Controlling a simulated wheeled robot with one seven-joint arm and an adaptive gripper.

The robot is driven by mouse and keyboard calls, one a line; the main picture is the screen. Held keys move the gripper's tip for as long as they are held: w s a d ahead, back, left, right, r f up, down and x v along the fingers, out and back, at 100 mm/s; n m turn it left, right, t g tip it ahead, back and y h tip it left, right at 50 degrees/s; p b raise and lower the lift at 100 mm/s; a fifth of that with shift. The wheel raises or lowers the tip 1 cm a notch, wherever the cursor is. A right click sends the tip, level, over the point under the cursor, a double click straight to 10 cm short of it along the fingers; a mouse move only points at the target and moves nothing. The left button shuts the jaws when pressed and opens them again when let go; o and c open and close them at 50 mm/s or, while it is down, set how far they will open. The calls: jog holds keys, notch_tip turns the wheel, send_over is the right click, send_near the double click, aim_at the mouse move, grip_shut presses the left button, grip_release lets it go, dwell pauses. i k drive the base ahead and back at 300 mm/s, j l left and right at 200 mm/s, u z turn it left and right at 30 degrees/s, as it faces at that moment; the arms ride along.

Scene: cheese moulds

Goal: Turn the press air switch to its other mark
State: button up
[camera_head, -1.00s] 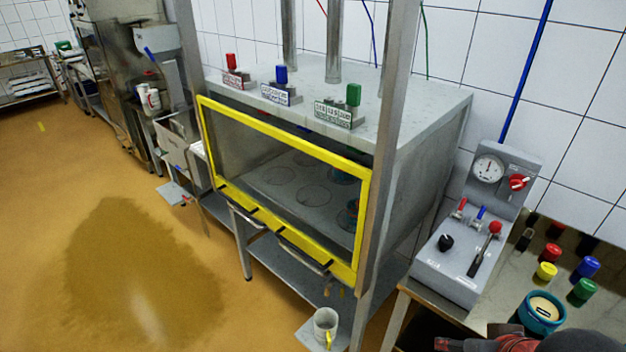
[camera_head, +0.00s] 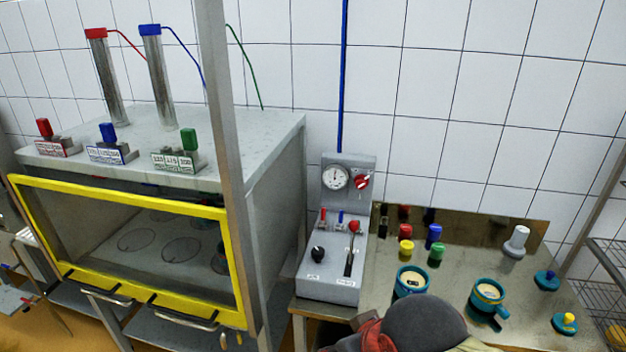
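A grey press control box (camera_head: 332,290) stands on the left end of the metal table. On its top sit a black knob (camera_head: 318,254), red and blue small levers at the back, and a red-balled lever (camera_head: 354,228) in a dark slot. Its upright back panel holds a round gauge (camera_head: 335,178) and a red-and-white knob (camera_head: 362,182). The labels are too small to read, so I cannot tell for certain which knob is the air switch or its mark. Only dark and red parts of my arm show at the bottom; my gripper's fingers are not visible.
The yellow-framed press cabinet (camera_head: 240,268) stands left of the box, with a metal post in front. On the metal table (camera_head: 455,275) are several coloured caps, teal moulds (camera_head: 487,291) and a white-grey piece (camera_head: 516,241). A wire rack stands far right.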

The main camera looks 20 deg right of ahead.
aim_at(361, 181)
jog(key=i+l+z, duration=0.25)
jog(key=i+l, duration=0.15)
jog(key=i+l+z, duration=0.3)
jog(key=i, duration=0.2)
